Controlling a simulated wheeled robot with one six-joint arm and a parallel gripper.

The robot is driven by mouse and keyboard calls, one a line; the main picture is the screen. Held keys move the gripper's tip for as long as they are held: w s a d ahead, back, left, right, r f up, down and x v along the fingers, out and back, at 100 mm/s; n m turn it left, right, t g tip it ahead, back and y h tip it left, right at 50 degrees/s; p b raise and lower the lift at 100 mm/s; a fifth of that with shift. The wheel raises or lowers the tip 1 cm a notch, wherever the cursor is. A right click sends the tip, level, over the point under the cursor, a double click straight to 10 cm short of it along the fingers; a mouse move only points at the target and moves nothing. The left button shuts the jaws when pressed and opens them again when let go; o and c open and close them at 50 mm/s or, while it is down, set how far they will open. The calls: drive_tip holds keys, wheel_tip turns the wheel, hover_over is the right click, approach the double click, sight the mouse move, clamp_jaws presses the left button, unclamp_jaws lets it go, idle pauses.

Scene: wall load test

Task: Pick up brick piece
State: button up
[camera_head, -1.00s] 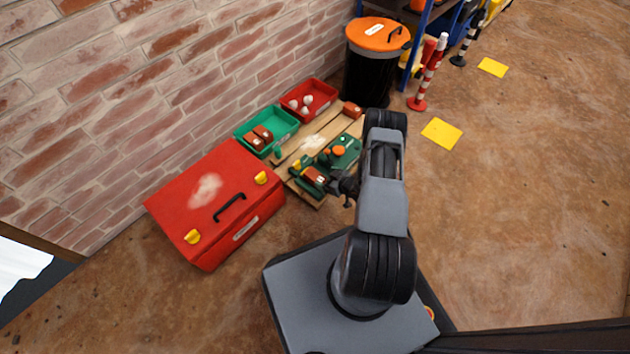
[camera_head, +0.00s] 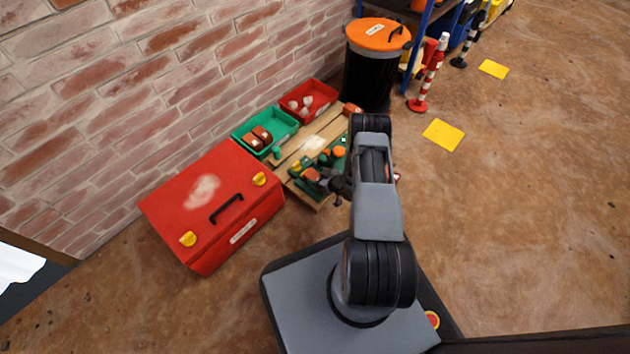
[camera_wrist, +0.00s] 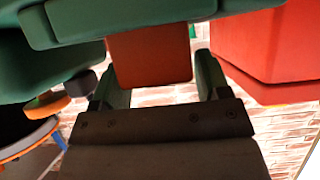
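A brick piece (camera_head: 312,174) sits at the green fixture (camera_head: 326,160) on the low wooden bench. In the wrist view the brick piece (camera_wrist: 150,58) is a plain red-brown block under a green bar (camera_wrist: 120,22). My gripper (camera_head: 334,184) is at the brick piece's near right side in the head view. In the wrist view my gripper (camera_wrist: 157,72) has its two green-grey fingers apart, one on each side of the block. A narrow gap shows at the right finger; contact at the left finger is unclear. My arm hides part of the bench.
A red toolbox (camera_head: 205,215) stands close left of the bench (camera_head: 318,140). Behind are a green bin (camera_head: 245,130) with brick pieces and a red bin (camera_head: 325,92) with white objects. An orange-lidded drum (camera_head: 370,75) stands beyond.

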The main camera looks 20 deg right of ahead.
drive_tip(key=c, duration=1)
drive_tip(key=shift+c, duration=0.2)
drive_tip(key=shift+r, duration=0.2)
